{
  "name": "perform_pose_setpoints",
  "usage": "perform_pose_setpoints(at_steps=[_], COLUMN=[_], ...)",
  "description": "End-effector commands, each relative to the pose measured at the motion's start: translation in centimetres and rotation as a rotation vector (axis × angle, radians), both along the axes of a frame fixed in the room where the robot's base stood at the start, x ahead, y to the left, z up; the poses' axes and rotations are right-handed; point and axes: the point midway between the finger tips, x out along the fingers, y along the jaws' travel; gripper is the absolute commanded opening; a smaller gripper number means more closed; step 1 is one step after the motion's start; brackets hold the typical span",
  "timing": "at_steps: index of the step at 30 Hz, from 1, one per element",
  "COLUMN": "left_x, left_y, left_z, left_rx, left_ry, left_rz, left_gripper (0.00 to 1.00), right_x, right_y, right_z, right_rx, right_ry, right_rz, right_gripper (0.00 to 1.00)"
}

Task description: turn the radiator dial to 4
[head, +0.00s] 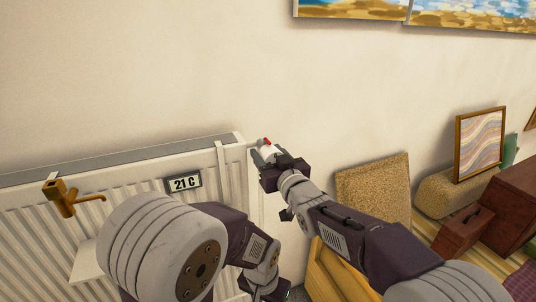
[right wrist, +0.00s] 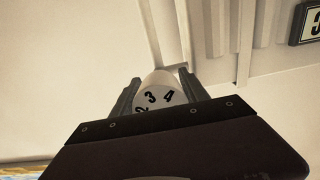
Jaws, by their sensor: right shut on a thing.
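The white radiator dial (head: 266,151) sits at the right end of the radiator, with a small red part at its top. My right gripper (head: 265,159) is shut on the dial. In the right wrist view the dial (right wrist: 160,92) shows between the two fingers, with the numbers 2, 3 and 4 on its face; 3 is near the middle and 4 to its right. I cannot tell which number lines up with the red part. My left gripper (head: 264,289) hangs low in front of the radiator, apart from the dial; its jaws are not clear.
The white radiator (head: 230,175) runs along the wall at left, with a display reading 21 C (head: 184,183) and a brass tap (head: 68,197) before it. A cork-like board (head: 372,190), a framed print (head: 479,145) and brown cases (head: 467,230) stand at right.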

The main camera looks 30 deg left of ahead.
Motion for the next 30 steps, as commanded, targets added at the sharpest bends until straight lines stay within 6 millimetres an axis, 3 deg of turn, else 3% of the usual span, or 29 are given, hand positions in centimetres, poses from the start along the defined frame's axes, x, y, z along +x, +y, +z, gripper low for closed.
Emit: perform_pose_setpoints(at_steps=[30], left_x=[0.00], left_y=[0.00], left_z=[0.90], left_rx=[0.000], left_ry=[0.000], left_rz=[0.000], left_gripper=[0.36], right_x=[-0.13], right_y=[0.11], right_z=[0.00], right_rx=[0.371], right_ry=[0.438], right_rz=[0.000], right_gripper=[0.12])
